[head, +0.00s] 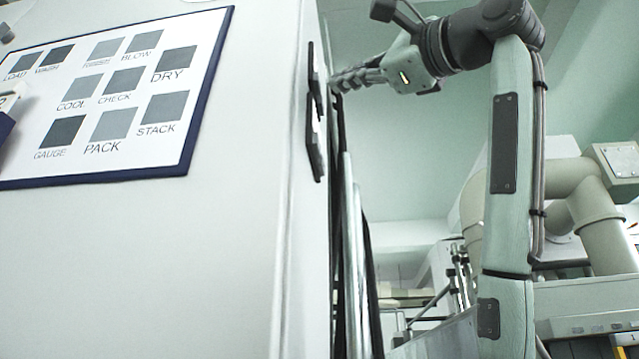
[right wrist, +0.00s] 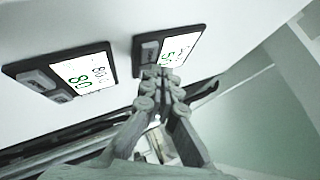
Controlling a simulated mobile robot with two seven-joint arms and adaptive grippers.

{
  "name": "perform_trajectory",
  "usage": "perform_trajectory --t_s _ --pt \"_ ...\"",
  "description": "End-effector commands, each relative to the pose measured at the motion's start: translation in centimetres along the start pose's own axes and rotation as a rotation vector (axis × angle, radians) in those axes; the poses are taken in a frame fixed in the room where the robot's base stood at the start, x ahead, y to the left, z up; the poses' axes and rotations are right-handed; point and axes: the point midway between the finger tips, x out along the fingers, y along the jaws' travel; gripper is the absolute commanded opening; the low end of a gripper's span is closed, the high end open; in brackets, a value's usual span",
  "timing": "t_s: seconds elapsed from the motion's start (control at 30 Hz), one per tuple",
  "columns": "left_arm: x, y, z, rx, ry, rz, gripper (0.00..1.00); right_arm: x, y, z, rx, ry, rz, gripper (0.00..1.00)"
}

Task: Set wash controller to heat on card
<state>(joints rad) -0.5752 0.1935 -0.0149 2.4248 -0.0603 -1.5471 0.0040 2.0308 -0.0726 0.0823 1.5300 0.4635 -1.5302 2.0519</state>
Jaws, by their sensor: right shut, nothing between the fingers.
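Two dark-framed controllers with lit displays sit on the cabinet side. In the right wrist view, the left controller (right wrist: 88,75) shows green digits reading 80. The right controller (right wrist: 178,50) shows green digits that begin with 5, partly hidden by my fingers. In the head view they are edge-on, one upper (head: 316,68) and one lower (head: 315,138). I cannot read which one is for wash. My right gripper (right wrist: 160,75) is shut and empty, its tips at the lower edge of the right controller; contact cannot be told. It also shows in the head view (head: 335,82). No heat card is identifiable.
A blue-framed board (head: 130,170) with grey squares and labels such as COOL, DRY and PACK is on the white cabinet face (head: 150,270). Dark cables and pale rods (head: 350,230) run below my right gripper. Beige pipes (head: 590,220) stand at the right.

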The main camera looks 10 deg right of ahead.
Motion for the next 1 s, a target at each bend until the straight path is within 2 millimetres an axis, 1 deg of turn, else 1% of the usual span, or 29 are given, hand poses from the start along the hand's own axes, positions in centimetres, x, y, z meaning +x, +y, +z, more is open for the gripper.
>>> perform_trajectory --t_s 0.6,1.0 --pt "0.04 -0.04 0.03 -0.001 -0.001 -0.001 0.40 0.00 0.00 0.01 0.000 0.000 0.000 0.00" --pt "0.20 -0.03 0.08 -0.002 -0.001 -0.001 0.40 0.60 0.42 0.42 0.000 0.001 0.000 0.00"
